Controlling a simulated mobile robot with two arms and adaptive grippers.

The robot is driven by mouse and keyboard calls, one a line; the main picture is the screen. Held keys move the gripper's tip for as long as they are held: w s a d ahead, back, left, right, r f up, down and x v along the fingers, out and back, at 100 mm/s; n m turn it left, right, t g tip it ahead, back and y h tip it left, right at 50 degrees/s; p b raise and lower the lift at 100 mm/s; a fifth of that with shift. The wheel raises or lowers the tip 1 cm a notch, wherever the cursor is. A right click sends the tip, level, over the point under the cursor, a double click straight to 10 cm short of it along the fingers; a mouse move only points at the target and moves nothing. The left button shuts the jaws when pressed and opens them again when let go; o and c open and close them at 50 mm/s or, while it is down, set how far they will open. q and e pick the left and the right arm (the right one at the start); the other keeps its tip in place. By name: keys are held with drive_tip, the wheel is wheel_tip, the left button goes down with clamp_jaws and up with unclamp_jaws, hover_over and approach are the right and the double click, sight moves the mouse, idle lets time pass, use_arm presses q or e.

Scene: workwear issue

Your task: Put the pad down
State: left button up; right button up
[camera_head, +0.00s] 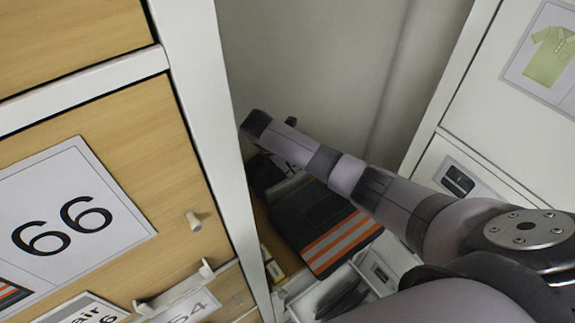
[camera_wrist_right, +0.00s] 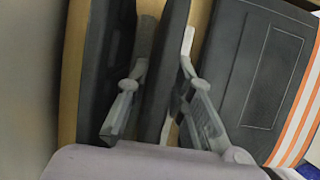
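The pad (camera_wrist_right: 165,75) is a dark slab seen nearly edge-on in the right wrist view. In the head view my right gripper (camera_head: 277,158) is inside the open bay, mostly hidden behind my own wrist. Dark shapes (camera_head: 265,175) show beside it, but I cannot tell there which one is the pad. Whether the pad's lower edge touches the wooden shelf is hidden. My left gripper is not in view.
A dark folded garment with orange and pale stripes (camera_head: 340,243) lies right of the gripper. Another dark slab (camera_wrist_right: 107,75) stands left of the pad. A white bin (camera_head: 345,292) stands in front. A white post (camera_head: 212,120) and wooden locker door (camera_head: 110,190) border the left.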

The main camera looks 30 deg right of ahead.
drive_tip(key=b+v, duration=0.1)
drive_tip(key=v, duration=1)
drive_tip(key=shift+a+r, duration=0.25)
drive_tip(key=shift+r, duration=0.2)
